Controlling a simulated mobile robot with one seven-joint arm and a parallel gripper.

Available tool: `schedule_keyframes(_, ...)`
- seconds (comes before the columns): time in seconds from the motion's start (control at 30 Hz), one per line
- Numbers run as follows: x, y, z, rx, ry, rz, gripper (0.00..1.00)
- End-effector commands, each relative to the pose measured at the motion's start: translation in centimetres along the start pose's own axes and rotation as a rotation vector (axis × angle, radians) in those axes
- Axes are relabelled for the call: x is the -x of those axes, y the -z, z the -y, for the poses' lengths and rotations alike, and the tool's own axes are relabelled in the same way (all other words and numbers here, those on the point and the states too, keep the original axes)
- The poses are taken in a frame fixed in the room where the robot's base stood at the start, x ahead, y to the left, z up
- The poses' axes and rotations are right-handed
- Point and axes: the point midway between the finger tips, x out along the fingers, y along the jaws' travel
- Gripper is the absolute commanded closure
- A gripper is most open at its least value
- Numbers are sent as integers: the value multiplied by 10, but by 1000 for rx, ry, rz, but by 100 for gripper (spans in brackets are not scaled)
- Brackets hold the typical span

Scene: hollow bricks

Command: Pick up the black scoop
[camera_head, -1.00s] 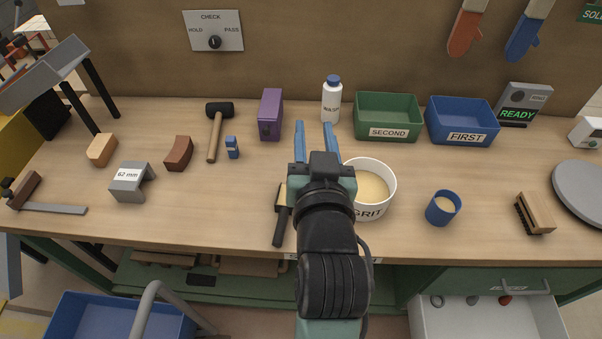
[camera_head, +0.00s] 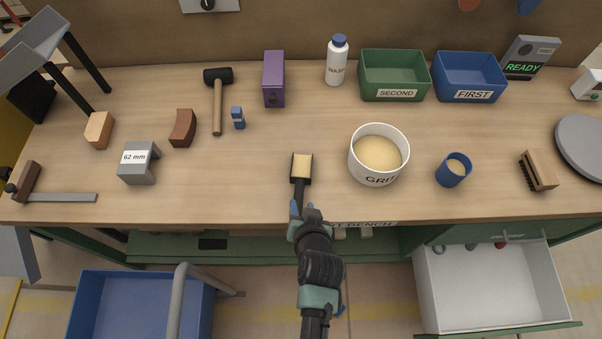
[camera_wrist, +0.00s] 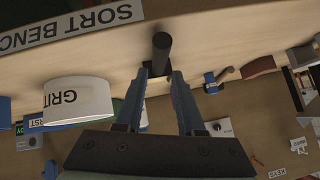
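My gripper (camera_head: 302,208) is at the handle end, low over the bench edge. In the wrist view the dark handle (camera_wrist: 162,48) shows by the tips of my two blue fingers (camera_wrist: 159,75). The fingers are apart, and I see no firm contact with the handle. The pan is mostly hidden in the wrist view.
A white GRIT tub (camera_head: 379,153) stands right of the scoop, with a blue cup (camera_head: 453,170) beyond it. A grey 62 mm block (camera_head: 138,163) and a mallet (camera_head: 218,100) are to the left. The bench around the scoop is clear. An open white drawer (camera_head: 490,285) juts out below right.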

Motion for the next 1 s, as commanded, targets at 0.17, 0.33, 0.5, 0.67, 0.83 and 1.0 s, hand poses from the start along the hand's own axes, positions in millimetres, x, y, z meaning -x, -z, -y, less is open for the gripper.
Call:
schedule_keyframes(0.17, -7, 0, 0, 0, 0, 0, 62)
schedule_keyframes(0.33, -21, -2, 0, 0, 0, 1, 62)
schedule_keyframes(0.5, -42, -6, -1, 1, 1, 0, 62)
schedule_keyframes(0.67, -55, -5, -1, 1, 0, -1, 62)
schedule_keyframes(0.83, -58, -6, -1, 1, 0, -1, 62)
schedule_keyframes(1.0, -58, -6, -1, 1, 0, -1, 66)
